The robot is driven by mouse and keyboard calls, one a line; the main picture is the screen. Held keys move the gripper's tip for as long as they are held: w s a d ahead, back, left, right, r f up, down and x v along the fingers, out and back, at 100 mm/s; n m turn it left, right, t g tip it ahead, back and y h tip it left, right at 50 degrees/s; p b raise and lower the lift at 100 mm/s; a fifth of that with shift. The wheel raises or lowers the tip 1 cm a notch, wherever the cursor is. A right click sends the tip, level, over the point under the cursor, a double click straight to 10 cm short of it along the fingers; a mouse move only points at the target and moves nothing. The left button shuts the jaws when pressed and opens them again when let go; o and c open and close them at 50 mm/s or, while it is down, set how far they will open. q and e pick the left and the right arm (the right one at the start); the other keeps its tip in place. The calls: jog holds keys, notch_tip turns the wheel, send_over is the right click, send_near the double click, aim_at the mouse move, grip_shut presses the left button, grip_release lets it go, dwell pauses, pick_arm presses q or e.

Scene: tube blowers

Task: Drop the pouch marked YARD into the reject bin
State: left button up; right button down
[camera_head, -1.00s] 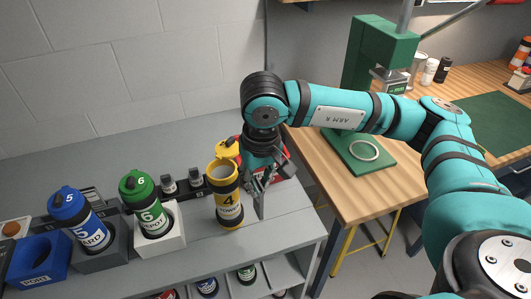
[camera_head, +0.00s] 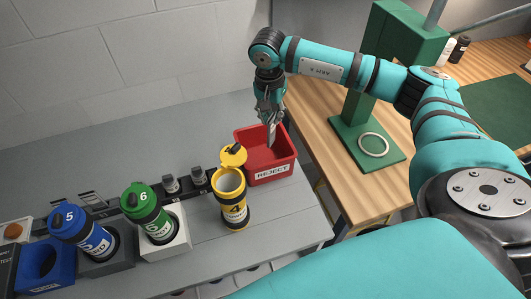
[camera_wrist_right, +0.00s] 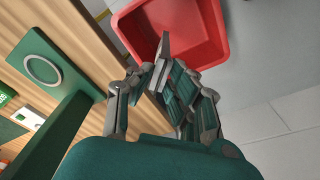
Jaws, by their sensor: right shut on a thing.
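The red reject bin (camera_head: 265,172), labelled REJECT, stands behind and right of the yellow canister; its open top also shows in the wrist view (camera_wrist_right: 222,45). My right gripper (camera_head: 269,120) hangs above the bin. It is shut on a thin grey edge-on piece, apparently the pouch (camera_head: 272,134). In the wrist view this pouch (camera_wrist_right: 163,48) sticks out past the fingertips over the bin's opening. Its marking cannot be read. The yellow canister (camera_head: 233,207), marked 4, stands upright with its lid open. My left gripper is not in view.
A green canister (camera_head: 147,213) marked 6 and a blue canister (camera_head: 83,235) marked 5 stand in holders on the left of the grey bench. A green press (camera_head: 372,100) stands on the wooden table at right.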

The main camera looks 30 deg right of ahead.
notch_tip(320, 180, down, 3)
jog(key=shift+w+a+r+b, duration=0.1)
jog(key=shift+w+r+b, duration=0.05)
jog(key=shift+b, duration=0.3)
jog(key=shift+w+f, duration=0.1)
jog(key=shift+f, duration=0.6)
jog(key=c, duration=1.6)
grip_release()
jog(key=shift+r, duration=0.1)
jog(key=o, duration=0.4)
jog(key=shift+r, duration=0.2)
jog(key=r, duration=0.7)
jog(key=a+r, duration=0.1)
jog(key=r, duration=0.3)
jog(key=shift+s+a+r, duration=0.1)
jog(key=shift+s+r, duration=0.15)
jog(key=shift+s, duration=0.15)
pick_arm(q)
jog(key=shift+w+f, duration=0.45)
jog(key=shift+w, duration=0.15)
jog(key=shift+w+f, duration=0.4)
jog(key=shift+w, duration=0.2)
